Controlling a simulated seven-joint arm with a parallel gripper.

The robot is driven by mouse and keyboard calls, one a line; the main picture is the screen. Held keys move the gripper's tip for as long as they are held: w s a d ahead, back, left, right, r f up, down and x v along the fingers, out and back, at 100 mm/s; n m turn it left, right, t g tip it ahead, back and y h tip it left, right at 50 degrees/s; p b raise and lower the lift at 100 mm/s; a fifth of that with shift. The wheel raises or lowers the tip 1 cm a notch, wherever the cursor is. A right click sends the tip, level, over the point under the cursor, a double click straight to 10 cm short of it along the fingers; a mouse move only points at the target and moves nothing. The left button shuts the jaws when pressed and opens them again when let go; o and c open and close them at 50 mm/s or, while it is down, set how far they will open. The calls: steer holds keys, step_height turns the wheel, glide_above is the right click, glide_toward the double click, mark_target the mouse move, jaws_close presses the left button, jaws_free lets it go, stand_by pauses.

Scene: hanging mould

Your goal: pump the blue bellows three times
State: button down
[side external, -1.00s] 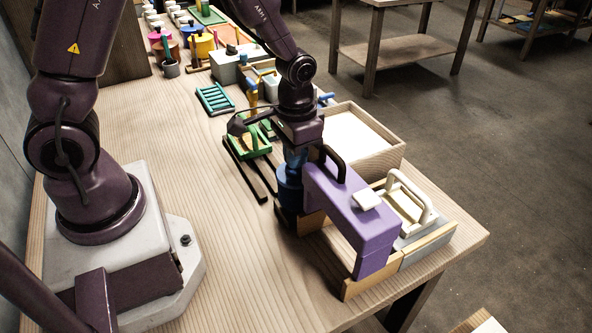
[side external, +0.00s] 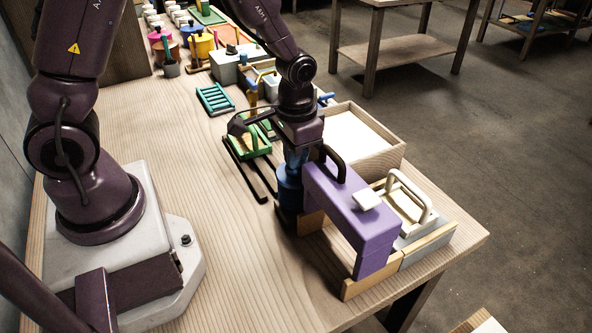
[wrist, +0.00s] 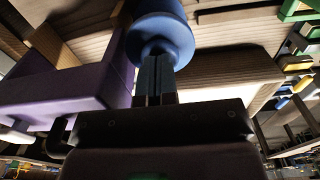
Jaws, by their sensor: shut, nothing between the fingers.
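The blue bellows (side external: 287,192) stands upright on the table, just left of the purple bridge-shaped block. It also shows in the wrist view (wrist: 162,32), where its round end lies straight ahead of my fingers. My gripper (side external: 293,168) points down over the bellows with its fingers closed together. In the wrist view the closed fingertips (wrist: 156,58) meet the middle of the bellows' end and appear to touch it. The fingers are not around it. The lower part of the bellows is in shadow and partly hidden, so how far it is compressed is hard to tell.
The purple block (side external: 350,215) with a dark handle stands close on the right of the bellows. A cream-handled piece (side external: 405,205) and a wooden box (side external: 360,135) lie beyond it. A green item (side external: 247,142) on dark rails is behind. The table left of the bellows is clear.

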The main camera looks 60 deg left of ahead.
steer(key=shift+f, duration=0.75)
steer(key=shift+r, duration=1.25)
steer(key=shift+r, duration=3)
steer(key=shift+s, duration=0.1)
